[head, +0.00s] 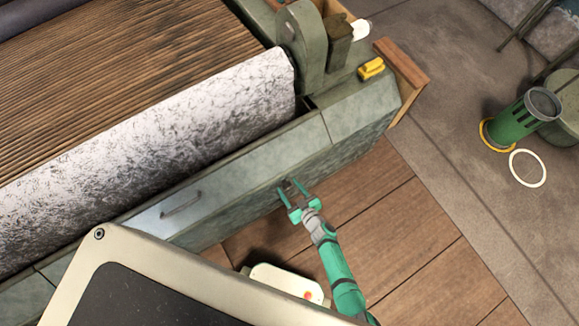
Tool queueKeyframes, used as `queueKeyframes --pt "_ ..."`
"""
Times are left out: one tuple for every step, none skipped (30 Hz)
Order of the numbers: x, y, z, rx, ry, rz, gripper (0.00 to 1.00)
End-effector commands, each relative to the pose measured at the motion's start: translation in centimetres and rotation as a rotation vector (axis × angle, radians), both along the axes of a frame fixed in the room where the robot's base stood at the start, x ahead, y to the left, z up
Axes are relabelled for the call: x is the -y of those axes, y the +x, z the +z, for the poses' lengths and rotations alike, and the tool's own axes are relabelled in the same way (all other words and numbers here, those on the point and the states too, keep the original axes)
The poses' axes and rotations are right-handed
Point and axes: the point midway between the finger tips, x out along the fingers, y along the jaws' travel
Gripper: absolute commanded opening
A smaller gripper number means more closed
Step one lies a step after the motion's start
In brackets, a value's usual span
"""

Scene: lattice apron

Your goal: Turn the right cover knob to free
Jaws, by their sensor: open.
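My gripper (292,190) is open, with its teal fingers pointing at the green-grey front face of the machine. A small dark part (286,183) shows on that face at the fingertips, probably the right cover knob. The fingers partly hide it, so I cannot tell its turn position or whether they touch it. The cover (150,219) is a pale panel with a bar handle (181,205), to the left of my gripper along the front.
A large white speckled roll (170,145) lies behind the front rail. A yellow block (371,69) sits at the machine's right end, beside a wooden board (402,72). A green cylinder (520,120) and a white ring (528,168) are at right. The wooden floor (400,235) right of my arm is clear.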

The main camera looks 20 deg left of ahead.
Motion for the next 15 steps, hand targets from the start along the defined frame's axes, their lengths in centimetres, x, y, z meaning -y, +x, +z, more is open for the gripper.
queueKeyframes --pt "0.03 0.01 -0.01 0.000 0.000 0.000 0.51" --pt "0.04 0.01 -0.01 0.000 0.000 -0.001 0.51" --pt "0.04 0.00 0.00 0.000 0.000 -0.001 0.51" --pt "0.05 0.00 -0.01 0.000 0.000 -0.001 0.51" --pt "0.05 0.00 0.01 0.000 0.000 -0.001 0.51" --pt "0.06 0.01 0.01 0.000 0.000 -0.001 0.42" --pt "0.06 0.01 0.01 0.000 0.000 -0.001 0.35" --pt "0.05 0.00 0.01 0.000 0.000 -0.001 0.27" --pt "0.06 0.00 0.01 0.000 0.000 -0.001 0.18" --pt "0.06 0.00 0.01 0.000 0.000 -0.001 0.11" --pt "0.06 0.00 0.01 0.000 0.000 -0.001 0.10" --pt "0.06 0.00 0.01 0.000 0.000 -0.001 0.10" --pt "0.07 0.00 0.01 0.000 0.000 -0.001 0.10" --pt "0.08 0.00 0.01 0.000 0.000 -0.001 0.10" --pt "0.08 0.00 0.01 0.001 -0.001 -0.001 0.10"
